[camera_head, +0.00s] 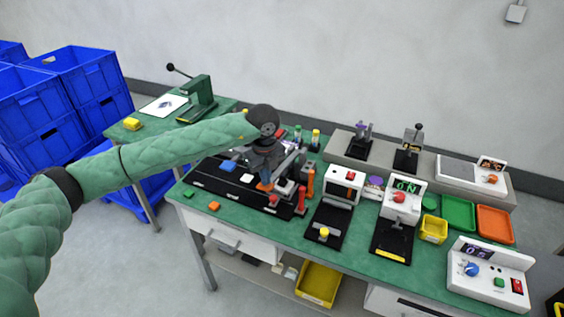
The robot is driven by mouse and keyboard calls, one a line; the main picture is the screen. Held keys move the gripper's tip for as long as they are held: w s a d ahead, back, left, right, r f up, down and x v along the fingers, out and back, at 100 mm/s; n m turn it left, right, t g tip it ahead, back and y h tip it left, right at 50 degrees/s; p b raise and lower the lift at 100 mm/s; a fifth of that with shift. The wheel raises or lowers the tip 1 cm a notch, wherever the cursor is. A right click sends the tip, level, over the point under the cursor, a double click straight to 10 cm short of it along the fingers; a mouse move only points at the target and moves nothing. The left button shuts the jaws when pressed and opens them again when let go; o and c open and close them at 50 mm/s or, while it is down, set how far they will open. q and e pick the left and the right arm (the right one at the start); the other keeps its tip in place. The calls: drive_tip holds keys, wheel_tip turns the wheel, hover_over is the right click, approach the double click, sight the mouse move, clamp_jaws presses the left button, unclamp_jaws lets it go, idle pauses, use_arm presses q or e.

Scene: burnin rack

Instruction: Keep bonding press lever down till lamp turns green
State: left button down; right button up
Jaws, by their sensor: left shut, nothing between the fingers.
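My left arm reaches in from the left, and its dark gripper (263,170) points down over the black board on the green bench. It is shut and empty; its fingertips are small and partly lost against the parts behind. Just right of it stands a grey and orange mechanism (293,185), partly hidden by the gripper; I cannot tell whether they touch. A green press (200,95) with a black-knobbed lever (179,72) stands on the far left table, lever raised. I cannot tell which device is the bonding press, and no lit green lamp is clearly identifiable. My right gripper is out of view.
White-headed stations (341,186) with black bases stand right of the board, one with a green "ON" display (405,187). Green (458,213) and orange (495,225) trays and a control box (490,272) lie farther right. Blue crates (85,75) stack at left.

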sight(265, 191)
use_arm(q)
drive_tip(key=shift+s+f+b, duration=0.15)
drive_tip(key=shift+f+b, duration=0.4)
drive_tip(key=shift+f, duration=0.35)
drive_tip(key=shift+s+a+f+b, duration=0.1)
drive_tip(key=shift+s+f+b, duration=0.05)
drive_tip(key=shift+f+b, duration=1.45)
drive_tip(key=shift+f, duration=0.15)
drive_tip(key=shift+f, duration=0.1)
drive_tip(key=shift+s+f, duration=0.1)
drive_tip(key=shift+s, duration=0.05)
idle(2.1)
idle(0.4)
